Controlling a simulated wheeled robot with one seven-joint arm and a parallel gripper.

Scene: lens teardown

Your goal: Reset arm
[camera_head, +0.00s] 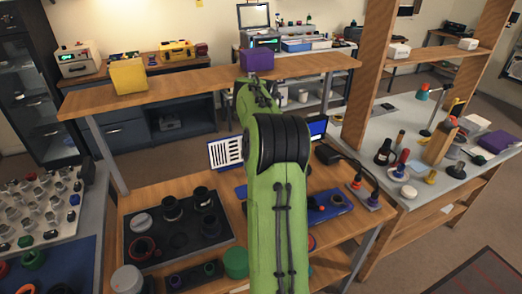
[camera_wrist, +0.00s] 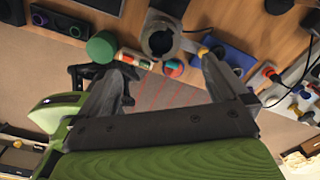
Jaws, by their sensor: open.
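My green arm rises through the middle of the head view, and its far end hides my gripper's fingertips there. In the wrist view my gripper (camera_wrist: 160,85) is open, with its two dark fingers spread wide and nothing between them but floor and the bench edge beyond. The wooden workbench (camera_head: 205,262) lies below and around the arm in the head view. On it is a black tray (camera_head: 178,240) with several dark lens parts. A green round container (camera_head: 236,262) stands at the front; it also shows in the wrist view (camera_wrist: 101,47).
A raised wooden shelf (camera_head: 190,88) crosses behind the arm, holding a yellow box (camera_head: 128,76) and a purple box (camera_head: 257,60). A blue mat (camera_head: 325,206) lies right of the arm. A side table (camera_head: 410,117) at right carries several tools.

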